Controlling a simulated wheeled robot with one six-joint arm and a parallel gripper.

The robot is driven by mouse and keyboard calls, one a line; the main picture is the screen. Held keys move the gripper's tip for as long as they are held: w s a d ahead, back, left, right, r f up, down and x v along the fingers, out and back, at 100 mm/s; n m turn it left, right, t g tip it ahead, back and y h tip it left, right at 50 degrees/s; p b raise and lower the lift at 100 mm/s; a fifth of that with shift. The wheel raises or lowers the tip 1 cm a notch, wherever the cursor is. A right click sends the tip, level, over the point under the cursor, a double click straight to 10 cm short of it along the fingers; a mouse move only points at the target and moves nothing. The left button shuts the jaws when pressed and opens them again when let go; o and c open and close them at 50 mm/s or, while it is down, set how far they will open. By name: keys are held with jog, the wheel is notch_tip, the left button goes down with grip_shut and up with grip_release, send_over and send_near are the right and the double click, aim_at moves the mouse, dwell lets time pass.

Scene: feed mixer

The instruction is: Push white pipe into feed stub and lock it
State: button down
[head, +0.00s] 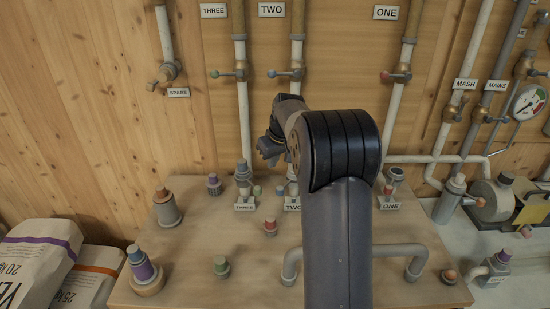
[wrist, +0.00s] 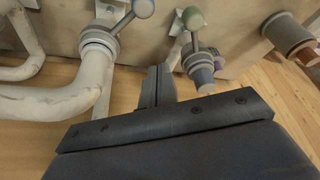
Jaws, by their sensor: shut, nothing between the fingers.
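In the wrist view a white bent pipe (wrist: 85,97) runs from the left and turns up into a grey collar (wrist: 97,48). A lever with a grey-blue ball (wrist: 142,8) stands by this collar. My gripper (wrist: 160,70) is shut and empty, right of the collar and apart from it. In the head view my gripper (head: 270,148) is above the bench, left of my arm's black joint. The stub labelled TWO (head: 292,188) is partly hidden by my arm. Stub THREE (head: 244,178) stands left of it, and stub ONE (head: 394,178) stands right of my arm.
In the wrist view a green-knobbed fitting (wrist: 195,45) stands just right of my fingers. The bench (head: 185,265) holds several capped fittings and a grey U-shaped rail (head: 415,262). Wall valves with levers are above. Feed sacks (head: 40,262) lie at left.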

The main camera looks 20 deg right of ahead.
aim_at(284, 186)
notch_tip(284, 186, down, 6)
jog(key=s+p, duration=0.2)
jog(key=shift+d+f, duration=0.2)
jog(key=shift+d, duration=0.1)
dwell(0.5)
jog(key=shift+s+n+b, duration=0.2)
jog(key=shift+n+b, duration=0.1)
jog(key=shift+n, duration=0.1)
